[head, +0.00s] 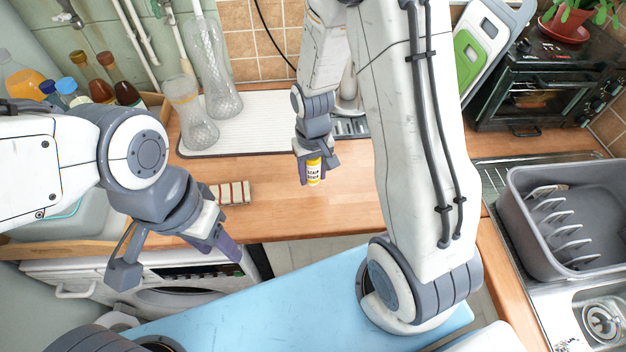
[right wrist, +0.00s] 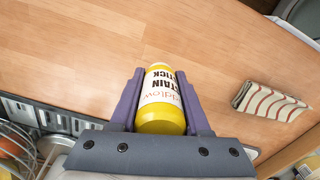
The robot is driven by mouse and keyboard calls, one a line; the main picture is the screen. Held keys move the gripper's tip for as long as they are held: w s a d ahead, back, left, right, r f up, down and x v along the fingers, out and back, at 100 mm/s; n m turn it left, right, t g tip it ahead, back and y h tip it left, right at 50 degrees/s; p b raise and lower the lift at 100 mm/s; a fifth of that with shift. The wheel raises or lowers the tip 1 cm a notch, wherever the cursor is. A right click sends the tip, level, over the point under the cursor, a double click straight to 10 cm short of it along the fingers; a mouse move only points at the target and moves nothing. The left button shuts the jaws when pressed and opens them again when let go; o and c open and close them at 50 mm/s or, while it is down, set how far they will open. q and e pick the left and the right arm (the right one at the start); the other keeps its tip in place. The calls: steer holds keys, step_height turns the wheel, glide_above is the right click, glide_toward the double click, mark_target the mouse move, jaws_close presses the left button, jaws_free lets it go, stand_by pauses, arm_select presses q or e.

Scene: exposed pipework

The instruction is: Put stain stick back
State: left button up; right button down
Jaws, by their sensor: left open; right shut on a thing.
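The stain stick (head: 314,172) is a small yellow cylinder with a white label. My right gripper (head: 316,180) is shut on it and holds it over the wooden counter. In the right wrist view the stain stick (right wrist: 161,100) lies between the two purple fingers, with its label lettering showing. I cannot tell how high above the counter it is. My left gripper (head: 180,258) is open and empty, low at the left, in front of the counter edge near the washing machine.
A striped cloth (head: 232,193) lies on the counter (head: 270,215); it also shows in the right wrist view (right wrist: 270,100). Glass vases (head: 192,112) stand on a white ribbed mat (head: 250,130). Bottles (head: 100,88) stand at the left. A grey dish rack (head: 530,180) is by the sink.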

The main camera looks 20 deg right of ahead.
mark_target(313, 184)
steer(key=shift+f+p, duration=0.35)
steer(key=shift+f, duration=1.6)
steer(key=shift+f, duration=0.15)
steer(key=shift+c, duration=1.8)
jaws_free()
